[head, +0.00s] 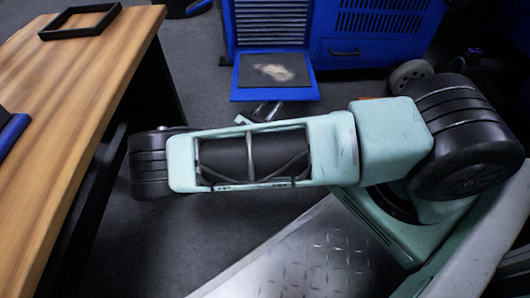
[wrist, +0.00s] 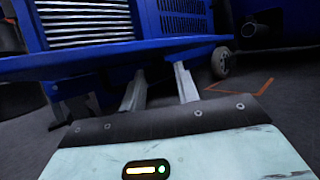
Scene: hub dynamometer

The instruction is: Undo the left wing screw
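I cannot make out the left wing screw in either view. My gripper (wrist: 160,86) shows in the wrist view as two grey metal fingers standing apart, with nothing between them. In the head view my gripper (head: 264,110) is mostly hidden behind my own arm, and only its finger ends show past the arm. The fingers point towards the blue machine (head: 275,22), apart from it. The machine's louvred front (wrist: 85,18) fills the upper left of the wrist view.
A blue platform (head: 275,94) with a dark mat juts out from the machine. A wooden table (head: 75,110) stands at left with a black frame (head: 82,34) on it. A caster wheel (head: 410,74) stands at right. Grey floor lies open between table and machine.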

